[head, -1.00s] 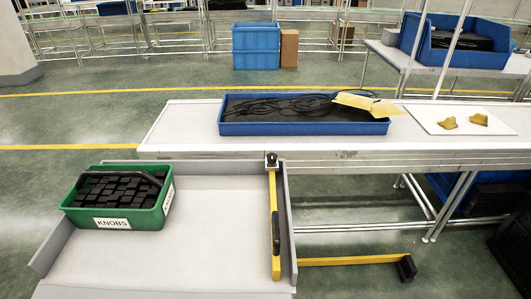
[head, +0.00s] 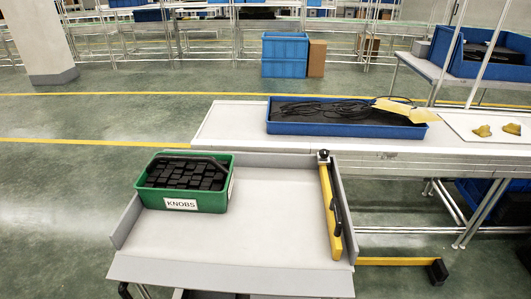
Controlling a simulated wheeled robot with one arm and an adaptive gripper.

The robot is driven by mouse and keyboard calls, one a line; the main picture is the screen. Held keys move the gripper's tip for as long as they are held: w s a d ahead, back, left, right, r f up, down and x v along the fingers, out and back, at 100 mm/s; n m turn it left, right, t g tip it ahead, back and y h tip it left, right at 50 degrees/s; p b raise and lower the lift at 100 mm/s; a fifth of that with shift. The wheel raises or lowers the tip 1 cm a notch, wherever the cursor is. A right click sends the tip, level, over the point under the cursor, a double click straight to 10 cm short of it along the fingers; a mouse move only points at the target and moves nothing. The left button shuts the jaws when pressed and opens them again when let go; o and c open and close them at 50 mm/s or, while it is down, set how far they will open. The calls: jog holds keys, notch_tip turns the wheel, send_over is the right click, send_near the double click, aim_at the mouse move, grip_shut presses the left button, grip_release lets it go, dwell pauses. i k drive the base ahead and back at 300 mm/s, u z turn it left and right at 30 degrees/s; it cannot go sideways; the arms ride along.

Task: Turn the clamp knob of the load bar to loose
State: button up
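A yellow bar (head: 328,205), which looks like the load bar, runs along the right side of the grey cart top (head: 250,235). At its far end sits a small dark and silver knob-like fitting (head: 323,155). A long black handle-like part (head: 336,216) lies along the bar's middle. I cannot tell from here which of these is the clamp knob, or how it is turned. A second yellow bar (head: 395,261) with a black end block (head: 437,271) sticks out to the right, low down. My gripper is not in view.
A green bin labelled KNOBS (head: 182,203), full of black pieces, stands at the cart's left. Behind is a white table (head: 225,125) with a blue tray (head: 345,128) of cables. Green floor is open at the left (head: 55,220).

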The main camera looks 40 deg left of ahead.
aim_at(324, 154)
jog(key=u, duration=0.15)
jog(key=i, duration=1.25)
jog(key=u, duration=3.05)
